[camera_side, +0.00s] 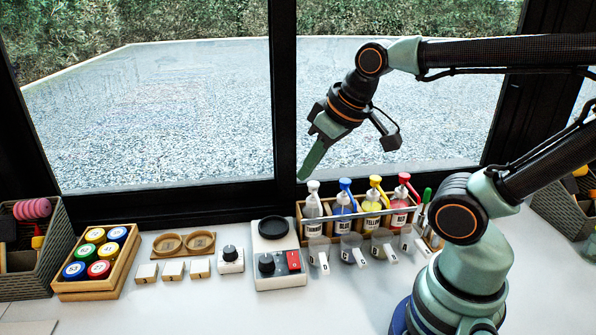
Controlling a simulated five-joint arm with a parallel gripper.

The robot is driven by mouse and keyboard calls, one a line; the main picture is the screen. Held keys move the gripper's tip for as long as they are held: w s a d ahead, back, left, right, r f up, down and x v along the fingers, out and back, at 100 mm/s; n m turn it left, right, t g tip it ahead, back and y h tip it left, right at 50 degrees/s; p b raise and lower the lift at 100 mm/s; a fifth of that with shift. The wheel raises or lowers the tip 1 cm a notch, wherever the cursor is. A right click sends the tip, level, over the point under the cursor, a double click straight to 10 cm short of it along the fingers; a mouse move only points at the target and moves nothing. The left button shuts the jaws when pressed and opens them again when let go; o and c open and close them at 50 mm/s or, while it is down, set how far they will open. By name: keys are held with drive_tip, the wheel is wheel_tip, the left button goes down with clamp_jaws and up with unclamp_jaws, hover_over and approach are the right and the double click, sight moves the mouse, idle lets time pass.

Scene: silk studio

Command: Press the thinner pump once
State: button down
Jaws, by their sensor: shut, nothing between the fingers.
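A wooden rack (400,218) near the window holds several pump bottles in a row. The leftmost bottle (313,210) is clear with a whitish pump head (313,187); it looks like the thinner, but its label is too small to read surely. Beside it stand a blue bottle (344,206), a yellow bottle (373,203) and a red bottle (399,202). My gripper (304,174) is shut and empty, pointing down and left. Its tips appear just above and slightly left of the whitish pump head; whether they touch cannot be told.
Several small clear cups (352,248) with handles stand before the rack. A device with a black round plate (273,228) and red switch is to the left. Further left are white blocks (173,270), a wooden tray (116,283) of coloured jars and a grey basket (47,262).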

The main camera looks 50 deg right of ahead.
drive_tip(key=w+d+f+m+g, duration=0.1)
drive_tip(key=w+d+m, duration=0.1)
drive_tip(key=m, duration=0.6)
drive_tip(key=w+d+f+m+g, duration=0.1)
drive_tip(key=d+m, duration=0.3)
drive_tip(key=m, duration=0.4)
drive_tip(key=w+d+f+m+g, duration=0.2)
drive_tip(key=d+m+g, duration=0.1)
drive_tip(key=m, duration=0.5)
drive_tip(key=shift+w+d+f, duration=0.1)
drive_tip(key=shift+w+d, duration=0.3)
drive_tip(key=shift+d, duration=0.2)
drive_tip(key=m, duration=0.1)
drive_tip(key=d+f+m, duration=0.1)
drive_tip(key=m, duration=0.1)
drive_tip(key=shift+w+d+g, duration=0.1)
drive_tip(key=shift+w+g, duration=0.05)
drive_tip(key=shift+g, duration=0.15)
drive_tip(key=shift+f, duration=0.35)
drive_tip(key=shift+f, duration=0.35)
